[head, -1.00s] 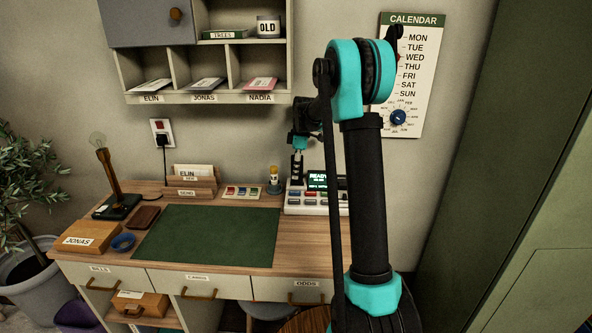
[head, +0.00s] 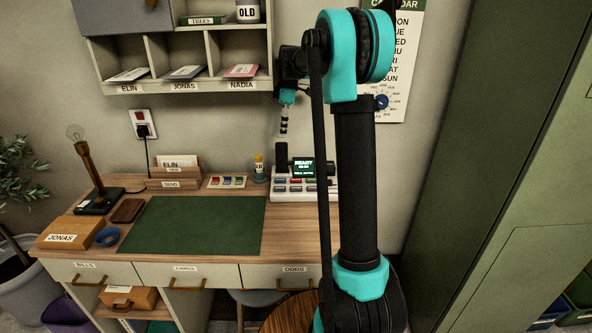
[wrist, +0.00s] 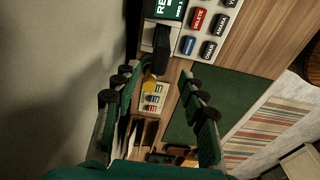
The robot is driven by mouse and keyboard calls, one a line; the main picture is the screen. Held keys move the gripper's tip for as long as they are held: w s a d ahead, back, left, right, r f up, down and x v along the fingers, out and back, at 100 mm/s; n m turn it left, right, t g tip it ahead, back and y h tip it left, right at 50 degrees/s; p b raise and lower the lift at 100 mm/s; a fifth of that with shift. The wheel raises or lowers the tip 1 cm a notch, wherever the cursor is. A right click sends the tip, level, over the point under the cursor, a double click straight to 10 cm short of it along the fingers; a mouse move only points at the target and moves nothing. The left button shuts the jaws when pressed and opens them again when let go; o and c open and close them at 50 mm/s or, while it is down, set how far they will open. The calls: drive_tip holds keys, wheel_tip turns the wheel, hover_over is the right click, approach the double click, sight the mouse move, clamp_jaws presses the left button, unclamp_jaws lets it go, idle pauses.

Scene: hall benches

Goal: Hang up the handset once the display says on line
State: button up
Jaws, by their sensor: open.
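The phone (head: 305,196) is a pale desk unit at the back right of the desk, with rows of coloured keys. The wrist view also shows the handset (wrist: 162,52) beside the keys. My gripper (head: 284,133) is above the handset, apart from it, with nothing held. In the wrist view its fingers (wrist: 158,75) are spread wide.
A small tray of coloured pieces (head: 227,182) and a yellow-topped bottle (head: 259,168) stand left of the phone. Pigeonholes (head: 186,88) hang on the wall above. The green desk mat (head: 193,226) is clear. My arm hides the phone's right end.

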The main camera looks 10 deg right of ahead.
drive_tip(key=s+d+f+m+t, duration=0.1)
drive_tip(key=s+f+m, duration=0.4)
drive_tip(key=s, duration=0.7)
drive_tip(key=s+f+m+t+h, duration=0.1)
drive_tip(key=s+f+m, duration=0.4)
drive_tip(key=s, duration=0.8)
drive_tip(key=s+d+f+m+t, duration=0.1)
drive_tip(key=s+f+m+t, duration=0.1)
drive_tip(key=s+f+m, duration=0.3)
drive_tip(key=shift+s+d+f+m, duration=0.15)
drive_tip(key=shift+s+f, duration=0.4)
drive_tip(key=shift+s, duration=0.75)
drive_tip(key=shift+s+d+f+m, duration=0.1)
drive_tip(key=shift+s+f, duration=0.45)
drive_tip(key=shift+s, duration=0.75)
drive_tip(key=shift+s+d+f+m, duration=0.15)
drive_tip(key=shift+s+f, duration=0.4)
drive_tip(key=shift+s, duration=0.75)
